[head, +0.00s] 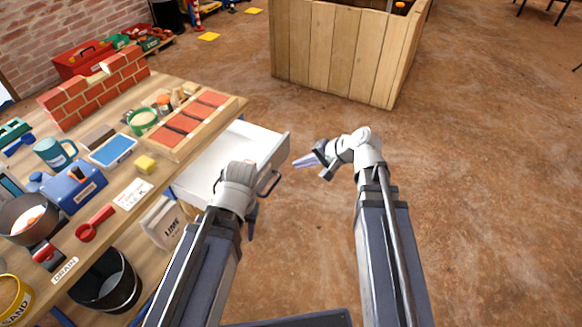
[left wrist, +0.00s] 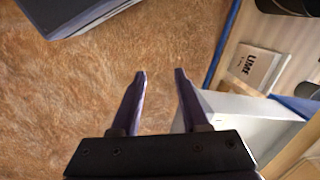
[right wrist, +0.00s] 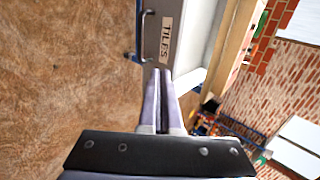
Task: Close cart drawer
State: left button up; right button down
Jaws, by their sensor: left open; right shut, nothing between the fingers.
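The cart drawer (head: 228,150) is white and stands pulled out from under the wooden worktop. Its grey front has a dark bar handle (head: 269,183) and, in the right wrist view, a "TILES" label (right wrist: 166,40). My left gripper (head: 252,222) is open and empty, pointing down beside the near end of the drawer; in its wrist view the fingers (left wrist: 160,75) have bare floor between them. My right gripper (head: 306,161) is shut and empty, just right of the drawer's far front corner. In the right wrist view its fingertips (right wrist: 161,75) overlap the drawer front; contact is unclear.
The worktop (head: 113,221) at left is crowded with a brick wall (head: 95,92), a tile tray (head: 188,125), a mug and tools. A lime bag (head: 164,224) and black bucket (head: 106,281) sit below. A wooden crate (head: 335,50) stands behind; floor at right is clear.

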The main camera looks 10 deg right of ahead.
aim_at(265, 167)
jog(key=shift+w+a+r+b+x, duration=0.25)
jog(key=shift+b+x, duration=0.6)
jog(key=shift+x, duration=1.05)
jog(key=shift+w+a+r+b+x, duration=0.1)
jog(key=shift+a+r+b+x, duration=0.5)
jog(key=shift+x, duration=1.3)
jog(key=shift+w+d+r+b+x, duration=0.15)
jog(key=shift+b+x, duration=0.9)
jog(key=shift+x, duration=0.85)
jog(key=shift+a, duration=0.1)
jog(key=w+a, duration=1.1)
jog(key=a, duration=0.4)
jog(key=shift+s, duration=0.1)
